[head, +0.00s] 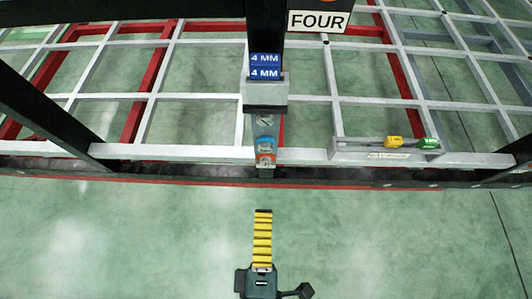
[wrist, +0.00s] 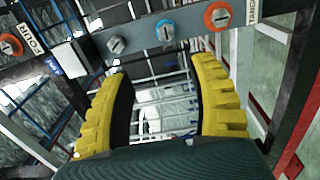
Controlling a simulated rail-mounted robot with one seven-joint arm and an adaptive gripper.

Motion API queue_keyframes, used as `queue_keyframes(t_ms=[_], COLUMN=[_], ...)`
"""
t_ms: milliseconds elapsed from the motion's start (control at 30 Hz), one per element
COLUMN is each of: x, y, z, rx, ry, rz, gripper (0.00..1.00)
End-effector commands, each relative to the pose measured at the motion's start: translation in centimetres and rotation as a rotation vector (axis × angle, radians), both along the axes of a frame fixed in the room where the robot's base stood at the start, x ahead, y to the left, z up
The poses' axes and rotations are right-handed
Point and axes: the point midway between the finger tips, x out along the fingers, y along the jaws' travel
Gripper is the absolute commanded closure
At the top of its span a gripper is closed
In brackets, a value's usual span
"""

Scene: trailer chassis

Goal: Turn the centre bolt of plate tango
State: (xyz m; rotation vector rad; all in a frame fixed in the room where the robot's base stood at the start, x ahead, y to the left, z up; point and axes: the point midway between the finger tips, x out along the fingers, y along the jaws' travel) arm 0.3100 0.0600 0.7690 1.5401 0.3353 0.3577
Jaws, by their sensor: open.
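In the wrist view a dark plate carries three slotted grey bolts in a row, with the word TANGO on a white label (wrist: 252,12) at its right end. The centre bolt (wrist: 166,30) has a blue ring. The right bolt (wrist: 218,16) has an orange ring, and the left bolt (wrist: 116,45) is plain grey. In the head view the blue-ringed bolt (head: 265,145) shows on the narrow plate below the post. My gripper (wrist: 163,70) has its yellow ribbed fingers spread and empty, short of the bolts. In the head view my gripper (head: 262,212) is below the plate, apart from it.
A FOUR label (wrist: 31,38) and another orange-ringed bolt (wrist: 9,45) are at the left in the wrist view. Blue 4 MM signs (head: 265,66) sit on the post. A ledge (head: 385,154) with yellow and green tagged pieces lies right. Open green floor surrounds my gripper.

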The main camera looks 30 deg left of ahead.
Motion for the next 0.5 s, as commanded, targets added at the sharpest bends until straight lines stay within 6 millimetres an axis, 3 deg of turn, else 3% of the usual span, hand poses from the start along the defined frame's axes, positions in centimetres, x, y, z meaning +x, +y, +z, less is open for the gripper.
queue_keyframes(t_ms=[33, 267, 500], x=[-0.4, 0.7, 3.4], y=[0.0, 0.5, 1.8], z=[-1.2, -0.6, -0.1], rx=[-0.001, -0.002, -0.002], ry=[0.017, 0.018, 0.015], rz=[0.0, 0.002, 0.005], gripper=[0.41, 0.41, 0.41])
